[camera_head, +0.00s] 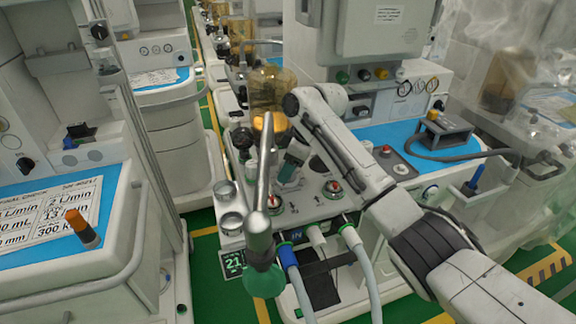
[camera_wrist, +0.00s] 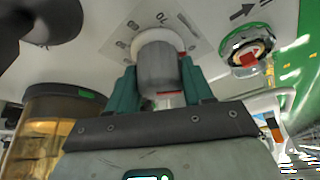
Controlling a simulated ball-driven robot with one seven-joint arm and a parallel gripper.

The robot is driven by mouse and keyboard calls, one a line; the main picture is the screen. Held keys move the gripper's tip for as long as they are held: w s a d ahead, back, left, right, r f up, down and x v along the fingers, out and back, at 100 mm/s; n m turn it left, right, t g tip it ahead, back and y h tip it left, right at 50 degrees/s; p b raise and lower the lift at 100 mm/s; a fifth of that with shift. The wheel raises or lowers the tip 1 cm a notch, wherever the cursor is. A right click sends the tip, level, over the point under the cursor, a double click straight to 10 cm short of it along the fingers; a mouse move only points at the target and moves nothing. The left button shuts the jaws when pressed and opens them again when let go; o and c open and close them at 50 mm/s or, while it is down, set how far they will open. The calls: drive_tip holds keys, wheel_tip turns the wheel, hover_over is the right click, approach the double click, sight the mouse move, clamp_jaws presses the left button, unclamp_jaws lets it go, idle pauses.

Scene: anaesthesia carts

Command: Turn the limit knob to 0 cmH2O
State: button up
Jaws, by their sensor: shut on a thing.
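The limit knob (camera_wrist: 157,62) is a grey, ridged cylinder on a pale collar in the wrist view. A scale plate (camera_wrist: 194,42) with printed numbers surrounds it. Some numbers show, but I cannot read the setting for sure. My gripper (camera_wrist: 158,80) has its teal fingers on both sides of the knob, shut on it. In the head view my gripper (camera_head: 292,164) reaches down to the cart's front panel, and the knob cannot be made out there.
A red button with a green ring (camera_wrist: 247,56) sits right of the knob in the wrist view. An amber canister (camera_head: 268,88) stands behind my gripper. A metal post with a green bag (camera_head: 262,279) and several hoses (camera_head: 296,285) are in front.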

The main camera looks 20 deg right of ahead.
drive_tip(key=o, duration=1)
drive_tip(key=v, duration=1)
drive_tip(key=shift+d+r+p, duration=0.15)
drive_tip(key=shift+r+p, duration=0.15)
drive_tip(key=shift+r, duration=0.05)
